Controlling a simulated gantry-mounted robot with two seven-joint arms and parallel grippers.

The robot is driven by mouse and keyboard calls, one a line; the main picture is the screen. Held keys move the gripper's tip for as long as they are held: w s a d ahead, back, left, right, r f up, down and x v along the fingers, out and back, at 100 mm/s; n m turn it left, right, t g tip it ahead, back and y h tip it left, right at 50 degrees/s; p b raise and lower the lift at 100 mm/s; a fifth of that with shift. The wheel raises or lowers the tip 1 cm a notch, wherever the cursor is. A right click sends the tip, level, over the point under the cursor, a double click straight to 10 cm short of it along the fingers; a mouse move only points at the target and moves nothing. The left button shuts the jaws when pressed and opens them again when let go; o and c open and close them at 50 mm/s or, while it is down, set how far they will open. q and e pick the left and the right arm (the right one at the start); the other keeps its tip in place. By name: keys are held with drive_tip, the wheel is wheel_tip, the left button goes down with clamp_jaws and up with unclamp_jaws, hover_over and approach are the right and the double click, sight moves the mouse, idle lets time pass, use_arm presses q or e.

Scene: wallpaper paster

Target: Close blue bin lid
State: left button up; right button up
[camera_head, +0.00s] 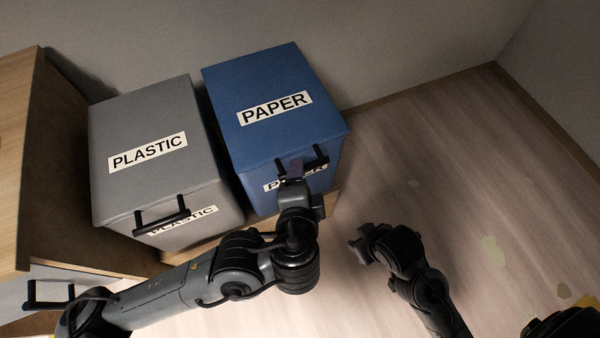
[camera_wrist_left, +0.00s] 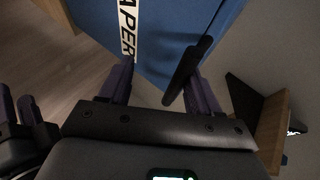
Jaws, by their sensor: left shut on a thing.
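The blue bin (camera_head: 300,190) marked PAPER stands right of the grey bin. Its blue lid (camera_head: 262,82) lies down over the top, with no gap that I can see. The lid's black handle (camera_head: 319,160) is at the front edge. My left gripper (camera_head: 294,170) is at this handle, partly hiding it and the front label. In the left wrist view the handle (camera_wrist_left: 186,76) lies between the fingers of my left gripper (camera_wrist_left: 160,88), which is shut on it. My right gripper (camera_head: 362,241) is low over the floor, away from the bin; its finger opening is unclear.
The grey PLASTIC bin (camera_head: 152,150) with its lid down stands close on the left. A wooden cabinet (camera_head: 45,170) is at the far left. A wall (camera_head: 400,40) rises behind the bins. The wood floor (camera_head: 460,170) to the right is mostly clear.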

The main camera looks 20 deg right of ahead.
use_arm(q)
drive_tip(key=shift+f, duration=0.3)
use_arm(e)
drive_tip(key=shift+w+a+r, duration=0.1)
drive_tip(key=shift+w+a, duration=0.05)
drive_tip(key=shift+w, duration=0.05)
use_arm(q)
drive_tip(key=shift+r, duration=0.1)
drive_tip(key=p+v, duration=0.4)
drive_tip(key=v, duration=0.7)
drive_tip(key=shift+r, duration=0.2)
use_arm(e)
drive_tip(key=v, duration=0.4)
drive_tip(key=shift+w+a+r, duration=0.1)
drive_tip(key=shift+w, duration=0.25)
use_arm(q)
drive_tip(key=shift+w, duration=0.15)
use_arm(e)
drive_tip(key=shift+w+r, duration=0.1)
